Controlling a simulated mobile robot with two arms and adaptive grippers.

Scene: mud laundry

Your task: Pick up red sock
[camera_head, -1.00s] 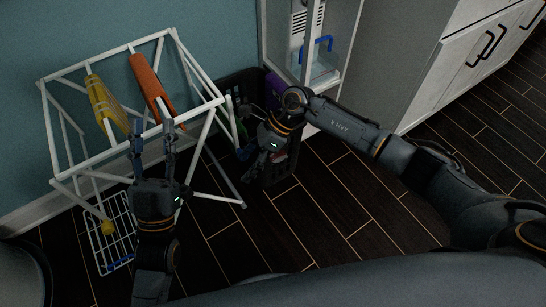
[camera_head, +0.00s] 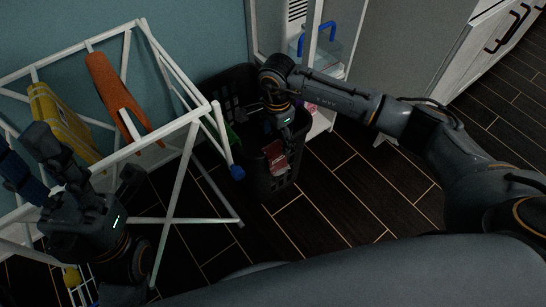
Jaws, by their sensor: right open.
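A red cloth item, seemingly the red sock (camera_head: 276,157), shows inside the black laundry basket (camera_head: 284,184) near its front wall. My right gripper (camera_head: 274,132) reaches down into the basket just above the red item. It is open, and its fingertips are partly hidden, so I cannot tell whether they touch the cloth. My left gripper (camera_head: 40,158) is at the left, in front of the white drying rack (camera_head: 172,168). Its fingers are spread and hold nothing that I can see.
An orange cloth (camera_head: 112,92) and a yellow cloth (camera_head: 60,122) hang on the rack, whose bars stand close to the basket. A white cabinet (camera_head: 484,38) is at the upper right. The dark wood floor (camera_head: 340,205) in front is clear.

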